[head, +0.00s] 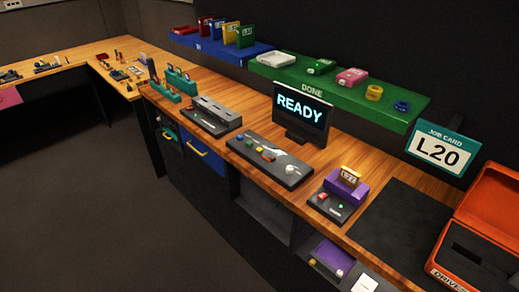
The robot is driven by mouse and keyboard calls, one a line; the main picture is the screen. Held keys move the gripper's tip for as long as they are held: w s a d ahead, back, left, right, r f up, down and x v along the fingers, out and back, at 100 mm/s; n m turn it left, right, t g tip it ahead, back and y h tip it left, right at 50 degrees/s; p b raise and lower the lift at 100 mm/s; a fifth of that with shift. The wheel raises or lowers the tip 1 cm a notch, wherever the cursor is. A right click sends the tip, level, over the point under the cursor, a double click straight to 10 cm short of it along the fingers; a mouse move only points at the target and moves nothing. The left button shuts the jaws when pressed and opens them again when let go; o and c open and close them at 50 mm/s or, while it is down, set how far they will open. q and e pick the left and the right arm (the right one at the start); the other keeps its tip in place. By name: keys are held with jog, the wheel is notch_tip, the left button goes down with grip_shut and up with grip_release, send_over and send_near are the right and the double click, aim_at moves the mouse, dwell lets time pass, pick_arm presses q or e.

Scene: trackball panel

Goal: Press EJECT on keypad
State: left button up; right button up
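A dark control panel (265,158) lies on the wooden bench in front of the monitor. It carries several coloured keys (258,150) and a white ball (292,170) at its right. The key labels are too small to read, so I cannot tell which key is EJECT. The monitor (302,112) shows READY. A small dark unit (334,207) with a red and a green spot stands to the right, with a purple block (346,190) and a yellow piece marked L22 (350,176) behind it. Neither of my grippers is in view.
A job card sign (437,149) reads L20. An open orange case (490,225) stands at the right beside a dark mat (400,222). Blue (215,50) and green (395,112) shelves hang above the bench. A dark device (211,116) stands left of the panel. The floor in front is clear.

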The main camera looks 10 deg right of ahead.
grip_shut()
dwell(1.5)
